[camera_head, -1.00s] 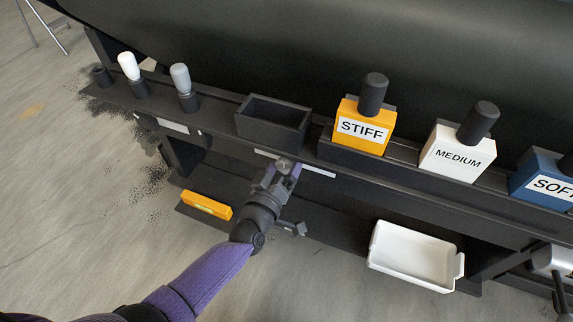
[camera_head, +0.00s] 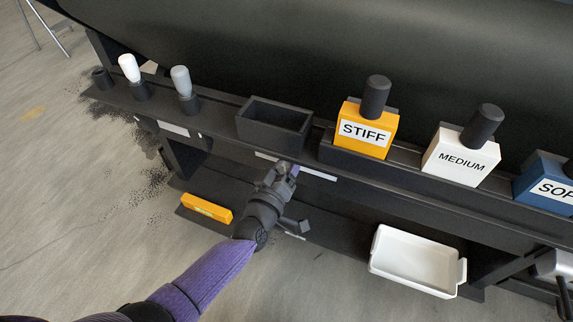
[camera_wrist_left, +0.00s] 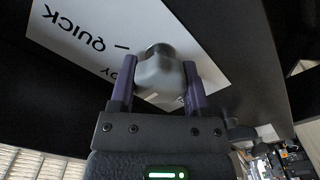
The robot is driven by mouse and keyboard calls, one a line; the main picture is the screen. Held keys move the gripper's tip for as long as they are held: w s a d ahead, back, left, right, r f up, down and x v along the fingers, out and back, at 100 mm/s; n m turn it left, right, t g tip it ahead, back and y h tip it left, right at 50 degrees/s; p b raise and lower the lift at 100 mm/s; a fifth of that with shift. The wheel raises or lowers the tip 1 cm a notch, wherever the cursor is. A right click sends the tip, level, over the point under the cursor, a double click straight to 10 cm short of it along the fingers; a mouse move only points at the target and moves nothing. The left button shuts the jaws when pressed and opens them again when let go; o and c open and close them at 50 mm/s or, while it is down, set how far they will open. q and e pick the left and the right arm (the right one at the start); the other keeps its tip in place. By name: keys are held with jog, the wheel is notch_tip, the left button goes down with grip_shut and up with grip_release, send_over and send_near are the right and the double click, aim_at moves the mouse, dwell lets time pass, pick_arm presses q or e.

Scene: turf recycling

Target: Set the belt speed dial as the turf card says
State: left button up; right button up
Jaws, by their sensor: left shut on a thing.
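My left gripper (camera_head: 285,173) is at the front face of the dark bench, below the open dark bin. In the left wrist view its purple fingers (camera_wrist_left: 157,85) are shut on a grey dial knob (camera_wrist_left: 160,75). The knob stands on a white dial plate (camera_wrist_left: 85,35) printed "QUICK", upside down in this view, with part of another word ending in "DY". The knob's pointer and the rest of the lettering are hidden by the gripper. In the head view the plate shows only as a thin white strip (camera_head: 318,173). I cannot make out a turf card.
On the bench stand a white-topped peg (camera_head: 129,68), a grey-topped peg (camera_head: 181,81), a dark bin (camera_head: 273,125), and boxes marked STIFF (camera_head: 364,130), MEDIUM (camera_head: 460,157) and SOFT (camera_head: 546,184). A yellow level (camera_head: 206,208) and white tray (camera_head: 415,262) lie lower down.

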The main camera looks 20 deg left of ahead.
pick_arm(q)
jog(key=shift+r+m+p, duration=0.1)
jog(key=shift+m+p, duration=0.3)
jog(key=shift+m, duration=0.6)
jog(key=m+p, duration=0.1)
jog(key=m, duration=0.2)
jog(key=shift+m, duration=0.3)
jog(key=m, duration=0.3)
jog(key=shift+d+p, duration=0.1)
jog(key=shift+p, duration=0.3)
jog(key=shift+m, duration=1.6)
pick_arm(e)
jog(key=shift+s+r, duration=0.35)
jog(key=shift+s, duration=0.5)
jog(key=shift+s+r, duration=0.35)
jog(key=shift+s, duration=0.5)
jog(key=shift+s+r, duration=0.35)
jog(key=shift+s, duration=0.5)
pick_arm(q)
jog(key=o, duration=1.3)
